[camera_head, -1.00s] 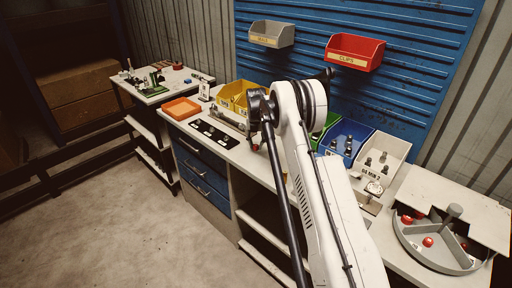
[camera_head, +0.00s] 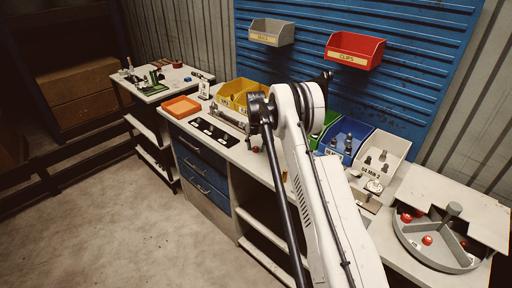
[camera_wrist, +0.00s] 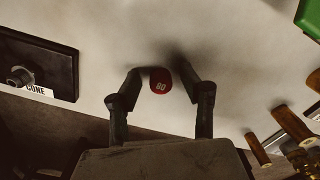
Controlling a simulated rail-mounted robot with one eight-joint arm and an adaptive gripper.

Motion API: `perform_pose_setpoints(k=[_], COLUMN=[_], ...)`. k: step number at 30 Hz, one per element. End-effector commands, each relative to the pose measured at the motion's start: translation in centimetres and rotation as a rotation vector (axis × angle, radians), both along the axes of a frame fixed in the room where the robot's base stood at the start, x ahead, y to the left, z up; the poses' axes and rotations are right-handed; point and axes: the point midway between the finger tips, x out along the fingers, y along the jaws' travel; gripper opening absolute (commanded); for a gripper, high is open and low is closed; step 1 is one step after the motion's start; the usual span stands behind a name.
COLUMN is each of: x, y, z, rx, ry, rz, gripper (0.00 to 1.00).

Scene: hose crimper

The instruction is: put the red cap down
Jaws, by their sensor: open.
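The red cap (camera_wrist: 160,85) with a pale marking, hard to read, is on the light bench top in the wrist view. It sits between the fingertips of my open gripper (camera_wrist: 160,75), with a gap visible on its right side. I cannot tell whether the left fingertip touches it. In the head view a small red spot, which looks like the cap (camera_head: 255,148), shows on the bench just below my dark wrist. My fingers are mostly hidden by my arm there.
A black panel with a label reading CONE (camera_wrist: 38,72) lies left of my gripper. A green bin (camera_wrist: 310,18) and several brown pegs (camera_wrist: 292,125) are to the right. In the head view, a grey round tray (camera_head: 440,262) holds red pieces, and an orange tray (camera_head: 181,107) stands left.

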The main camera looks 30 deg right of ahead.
Motion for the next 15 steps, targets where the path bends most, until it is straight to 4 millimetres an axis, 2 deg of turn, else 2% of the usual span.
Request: perform_pose_setpoints(k=[5, 15], x=[0.0, 0.0], y=[0.0, 0.0], z=[1.3, 7.9], rx=[0.0, 0.0], ry=[0.0, 0.0], rz=[0.0, 0.0], gripper=[0.41, 0.41])
